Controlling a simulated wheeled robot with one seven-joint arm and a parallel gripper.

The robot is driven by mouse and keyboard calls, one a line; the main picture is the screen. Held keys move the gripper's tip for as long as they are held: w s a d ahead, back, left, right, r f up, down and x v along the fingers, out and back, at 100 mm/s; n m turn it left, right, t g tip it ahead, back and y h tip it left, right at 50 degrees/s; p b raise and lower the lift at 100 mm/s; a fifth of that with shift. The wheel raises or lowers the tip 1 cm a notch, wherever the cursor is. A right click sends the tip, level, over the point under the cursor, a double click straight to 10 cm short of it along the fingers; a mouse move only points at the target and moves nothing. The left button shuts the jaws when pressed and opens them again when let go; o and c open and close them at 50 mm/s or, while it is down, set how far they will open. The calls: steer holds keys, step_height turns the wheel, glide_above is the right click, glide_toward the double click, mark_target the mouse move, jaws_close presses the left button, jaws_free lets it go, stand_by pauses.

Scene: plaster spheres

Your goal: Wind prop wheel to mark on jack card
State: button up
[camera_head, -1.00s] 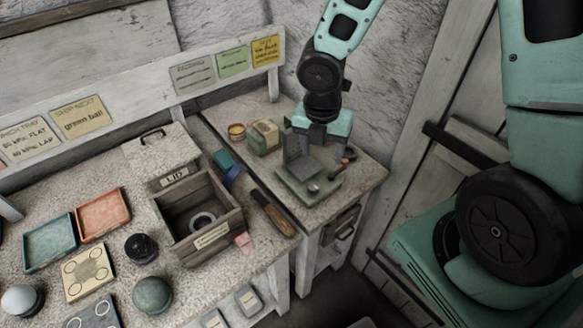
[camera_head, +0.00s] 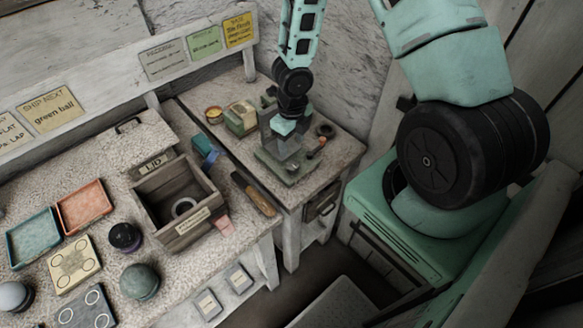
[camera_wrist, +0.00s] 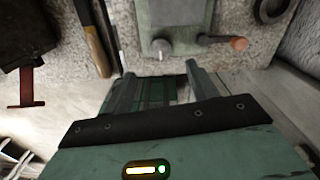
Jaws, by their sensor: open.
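A grey-green jack (camera_head: 270,160) with a flat base and an upright plate stands on the right-hand bench. In the wrist view, its body (camera_wrist: 172,12) is at the top, with a small round metal knob (camera_wrist: 160,47) at its near end. I cannot tell for sure which part is the prop wheel. My gripper (camera_head: 285,150) is over the jack's near part, pointing down. In the wrist view, my gripper (camera_wrist: 160,72) is open, with nothing between its fingers, close to the knob. A yellow card (camera_head: 239,30) hangs on the back rail; its writing is too small to read.
An open wooden box (camera_head: 170,215) and trays fill the left bench.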

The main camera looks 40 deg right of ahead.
mark_target(292, 164)
step_height(292, 164, down, 10)
steer(key=b, duration=0.6)
steer(key=shift+r, duration=0.1)
steer(key=c, duration=1)
steer(key=shift+m+b, duration=0.3)
